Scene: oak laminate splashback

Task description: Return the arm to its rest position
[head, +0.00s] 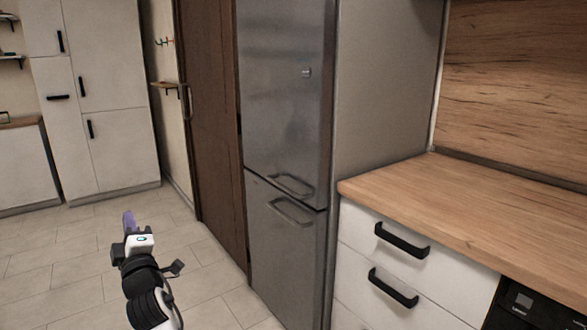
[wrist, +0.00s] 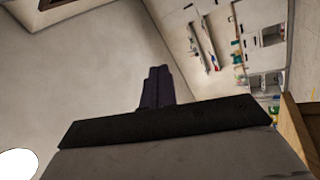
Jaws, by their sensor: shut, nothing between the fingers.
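My gripper (head: 128,220) is at the lower left of the head view, at the end of my black and white arm. It is raised in free space over the tiled floor, left of the fridge, and touches nothing that I can see. In the wrist view its dark fingers (wrist: 157,88) stand together at the middle, shut with nothing between them. The rest of my arm runs out of the head view at the bottom edge.
A steel fridge (head: 283,120) stands right of my arm, beside a brown door (head: 212,130). A wooden counter (head: 480,210) with black-handled drawers (head: 385,265) is at the right. White cabinets (head: 115,110) stand at the back left. The tiled floor (head: 55,255) around my arm is clear.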

